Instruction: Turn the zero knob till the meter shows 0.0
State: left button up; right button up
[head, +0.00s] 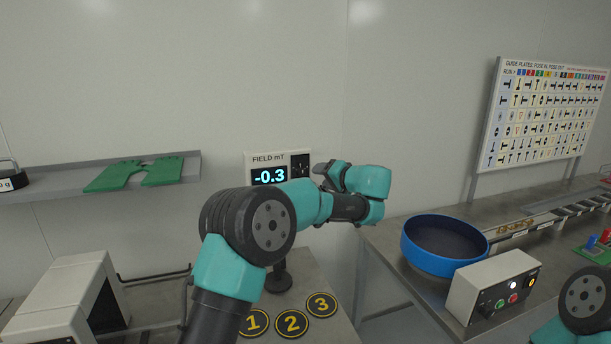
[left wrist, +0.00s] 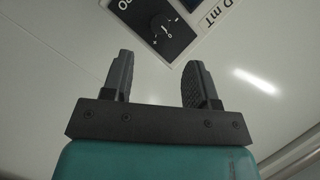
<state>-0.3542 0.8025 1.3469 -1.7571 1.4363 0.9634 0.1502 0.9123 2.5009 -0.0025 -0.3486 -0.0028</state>
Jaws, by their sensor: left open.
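The field meter (head: 268,158) is a white panel on the back wall. Its display (head: 269,175) reads -0.3. The zero knob (head: 301,163) is on a black plate at the panel's right side; in the left wrist view the dark round knob (left wrist: 162,28) with a white pointer mark shows just beyond the fingers. My left gripper (head: 323,171) is open and empty, to the right of the knob in the head view. In the left wrist view the gripper's fingers (left wrist: 160,66) are apart, with the knob ahead of the gap and not between them.
Numbered round pads (head: 291,323) lie on the bench below. At the right are a blue-rimmed bowl (head: 420,262), a control box (head: 468,292) and a wall chart (head: 545,112).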

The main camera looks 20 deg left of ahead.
aim_at(303, 174)
pick_arm(q)
jog(key=x, duration=0.8)
jog(key=shift+w+a+f, duration=0.1)
jog(key=shift+w+a, duration=0.15)
jog(key=c, duration=0.9)
